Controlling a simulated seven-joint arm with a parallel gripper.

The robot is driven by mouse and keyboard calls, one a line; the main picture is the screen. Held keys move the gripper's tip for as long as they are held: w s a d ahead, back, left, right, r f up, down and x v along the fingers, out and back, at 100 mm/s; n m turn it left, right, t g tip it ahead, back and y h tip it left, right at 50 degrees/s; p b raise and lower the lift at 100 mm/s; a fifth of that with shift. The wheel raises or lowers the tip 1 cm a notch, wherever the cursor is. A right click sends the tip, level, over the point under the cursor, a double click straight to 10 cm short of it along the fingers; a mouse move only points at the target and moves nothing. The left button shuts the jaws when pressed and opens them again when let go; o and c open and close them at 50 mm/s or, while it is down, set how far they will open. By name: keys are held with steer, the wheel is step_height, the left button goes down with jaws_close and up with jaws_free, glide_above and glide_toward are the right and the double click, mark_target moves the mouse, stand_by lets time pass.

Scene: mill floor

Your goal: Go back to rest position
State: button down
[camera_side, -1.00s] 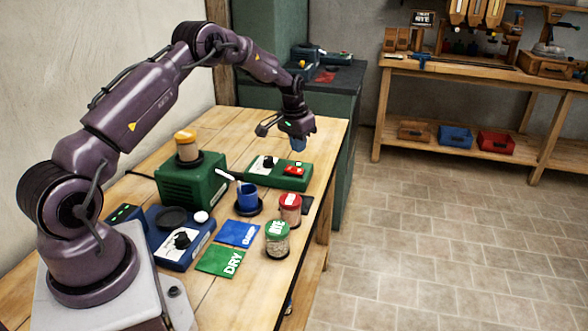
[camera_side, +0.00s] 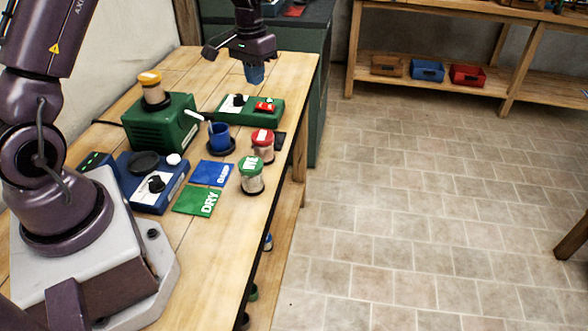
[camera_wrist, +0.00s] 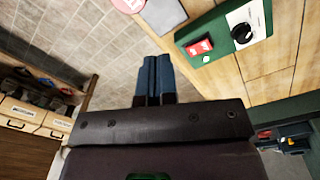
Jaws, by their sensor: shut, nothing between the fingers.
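My gripper (camera_side: 255,73) is in the air over the far end of the wooden bench (camera_side: 232,225), above and behind the green control box (camera_side: 250,107) with its black knob and red switch. Its blue fingers (camera_wrist: 155,78) are together with nothing between them. They point down in the side view. In the wrist view, the control box (camera_wrist: 226,32) lies to the right of the fingers and apart from them. My upper arm leaves the top of the side view, so its middle part is hidden.
On the bench stand a green machine (camera_side: 160,128) topped by a yellow-lidded jar, a blue device (camera_side: 152,187), a blue cup (camera_side: 219,137), red-lidded (camera_side: 262,146) and green-lidded (camera_side: 251,176) jars, and DRY (camera_side: 199,201) and DAMP (camera_side: 213,173) cards. Tiled floor lies right.

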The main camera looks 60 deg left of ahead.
steer(key=s+d+r+m+t, duration=0.1)
steer(key=s+d+r+t, duration=0.1)
steer(key=s+d+r, duration=0.6)
steer(key=s+d+r+m+t, duration=0.2)
steer(key=s+d+r, duration=0.7)
steer(key=s, duration=0.5)
steer(key=shift+d+m+t, duration=0.3)
steer(key=shift+d+t, duration=0.3)
steer(key=shift+d, duration=0.2)
